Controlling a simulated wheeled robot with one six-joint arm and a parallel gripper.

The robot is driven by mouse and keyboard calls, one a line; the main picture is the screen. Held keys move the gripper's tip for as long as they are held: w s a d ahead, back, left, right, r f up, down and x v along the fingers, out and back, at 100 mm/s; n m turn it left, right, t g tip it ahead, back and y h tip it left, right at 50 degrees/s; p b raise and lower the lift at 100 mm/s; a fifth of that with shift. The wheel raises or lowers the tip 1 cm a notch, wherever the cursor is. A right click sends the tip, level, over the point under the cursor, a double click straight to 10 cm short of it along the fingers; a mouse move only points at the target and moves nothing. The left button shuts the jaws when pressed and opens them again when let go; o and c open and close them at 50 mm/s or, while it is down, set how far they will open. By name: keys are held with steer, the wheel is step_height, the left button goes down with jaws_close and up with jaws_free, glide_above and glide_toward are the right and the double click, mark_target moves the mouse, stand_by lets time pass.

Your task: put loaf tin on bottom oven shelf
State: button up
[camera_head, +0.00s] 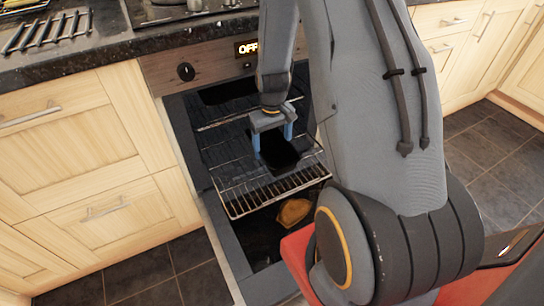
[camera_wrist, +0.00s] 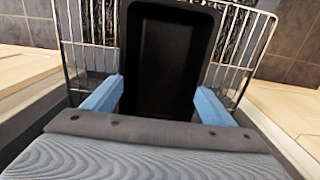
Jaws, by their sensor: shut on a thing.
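The black rectangular loaf tin (camera_head: 281,157) is between the blue fingers of my gripper (camera_head: 272,146), in the open oven. In the wrist view the tin (camera_wrist: 168,62) fills the space between the fingertips (camera_wrist: 158,90), and my gripper is shut on it at its near end. A wire oven shelf (camera_head: 240,198) sticks out forward beneath the tin; it also shows behind the tin in the wrist view (camera_wrist: 236,62). I cannot tell whether the tin touches this shelf. Another wire rack (camera_head: 222,121) shows further back and higher in the oven.
The oven door (camera_head: 232,246) hangs open at the front. A brown item (camera_head: 294,212) lies below the wire shelf. Wooden drawers (camera_head: 95,205) stand to the left, with a dark granite worktop (camera_head: 110,45) above. My arm hides the oven's right side.

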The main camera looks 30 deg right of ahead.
mark_target(273, 155)
steer(key=shift+f+b, duration=0.35)
steer(key=shift+f, duration=1.8)
steer(key=shift+f, duration=0.1)
steer(key=o, duration=1.2)
step_height(273, 155, up, 11)
steer(key=p, duration=0.2)
steer(key=s+a+r+n, duration=0.1)
steer(key=s+a+r, duration=0.2)
steer(key=a+r, duration=0.35)
steer(key=s+a+r, duration=0.3)
steer(key=a+r, duration=0.2)
steer(key=r, duration=0.2)
steer(key=s+a+r, duration=0.4)
steer(key=s, duration=0.4)
steer(key=s+a+r+n, duration=0.1)
steer(key=s+a+r, duration=0.3)
steer(key=s, duration=0.4)
steer(key=shift+a+r+n+y, duration=0.25)
steer(key=shift+a+n+y, duration=0.05)
steer(key=shift+a, duration=0.25)
